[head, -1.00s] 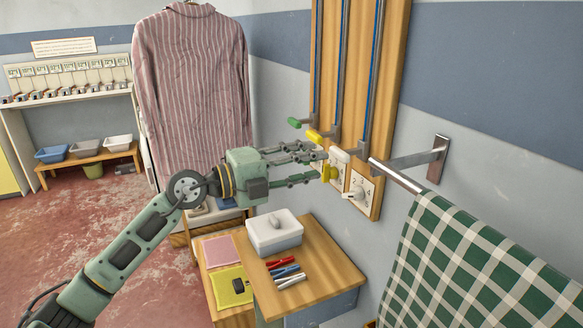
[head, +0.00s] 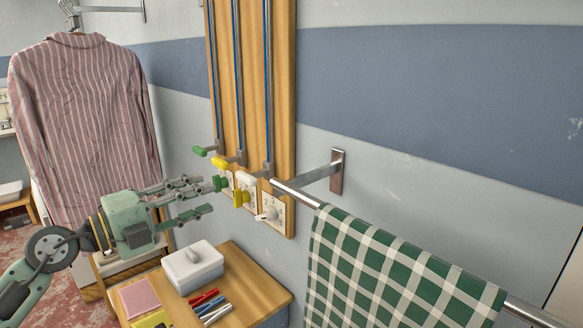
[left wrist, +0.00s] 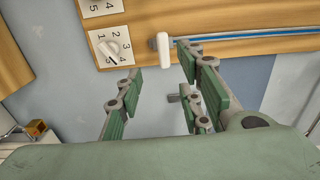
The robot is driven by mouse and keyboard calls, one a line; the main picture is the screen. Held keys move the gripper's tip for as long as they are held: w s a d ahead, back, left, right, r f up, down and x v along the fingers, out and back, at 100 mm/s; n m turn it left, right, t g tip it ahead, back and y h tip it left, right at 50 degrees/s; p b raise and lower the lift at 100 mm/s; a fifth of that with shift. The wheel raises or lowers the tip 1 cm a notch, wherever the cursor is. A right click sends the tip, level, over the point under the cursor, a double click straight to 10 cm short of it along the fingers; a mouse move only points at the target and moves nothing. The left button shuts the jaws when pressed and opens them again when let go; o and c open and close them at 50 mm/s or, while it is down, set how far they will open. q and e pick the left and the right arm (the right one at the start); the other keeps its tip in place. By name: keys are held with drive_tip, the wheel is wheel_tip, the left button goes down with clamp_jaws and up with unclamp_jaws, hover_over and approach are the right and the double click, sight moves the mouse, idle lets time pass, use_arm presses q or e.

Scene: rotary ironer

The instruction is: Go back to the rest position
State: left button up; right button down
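My left gripper (head: 206,196) is in the head view at the left of the middle, in front of the wooden board (head: 280,100). Its fingers point right, spread apart with nothing between them. Close by the fingertips are a green knob (head: 220,183) and a yellow knob (head: 241,196); I cannot tell the exact gap. In the left wrist view the gripper (left wrist: 162,70) is open, with a numbered dial with a white knob (left wrist: 113,46) and a white lever handle (left wrist: 163,46) beyond it. My right gripper is out of view.
A wooden shelf carries a lidded white box (head: 192,268) and several pens (head: 212,310) below my left gripper. A metal rail (head: 535,314) with a green checked cloth (head: 385,275) sticks out at the right. A striped shirt (head: 80,130) hangs at the left.

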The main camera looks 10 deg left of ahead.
use_arm(q)
drive_tip(key=s+a+f+n+t+y, duration=0.1)
drive_tip(key=s+a+f+n+y, duration=0.2)
drive_tip(key=f+n+y, duration=0.65)
drive_tip(key=s+a+f+n+t+y, duration=0.1)
drive_tip(key=s+a+f+n+y, duration=0.15)
drive_tip(key=f+n+y, duration=0.65)
drive_tip(key=s+d+f+n+g+h, duration=0.25)
drive_tip(key=s+f, duration=0.25)
drive_tip(key=f, duration=0.3)
drive_tip(key=s+d+f+n+g+h, duration=0.2)
drive_tip(key=s+f+n+g, duration=0.2)
drive_tip(key=s+f, duration=0.25)
drive_tip(key=s+d+f+m+g+h, duration=0.1)
drive_tip(key=s+d+f+g+h, duration=0.15)
drive_tip(key=s+d+f, duration=0.35)
drive_tip(key=s+d+f+g+h, duration=0.1)
drive_tip(key=s+d+f+g, duration=0.2)
drive_tip(key=s, duration=0.4)
wheel_tip(320, 180, down, 25)
drive_tip(key=s+g, duration=0.2)
drive_tip(key=s+a+f+g, duration=0.1)
drive_tip(key=s+a+f, duration=0.2)
drive_tip(key=s+f, duration=1.3)
drive_tip(key=shift+s+f+m, duration=0.3)
drive_tip(key=shift+s+m, duration=0.1)
drive_tip(key=shift+s, duration=0.2)
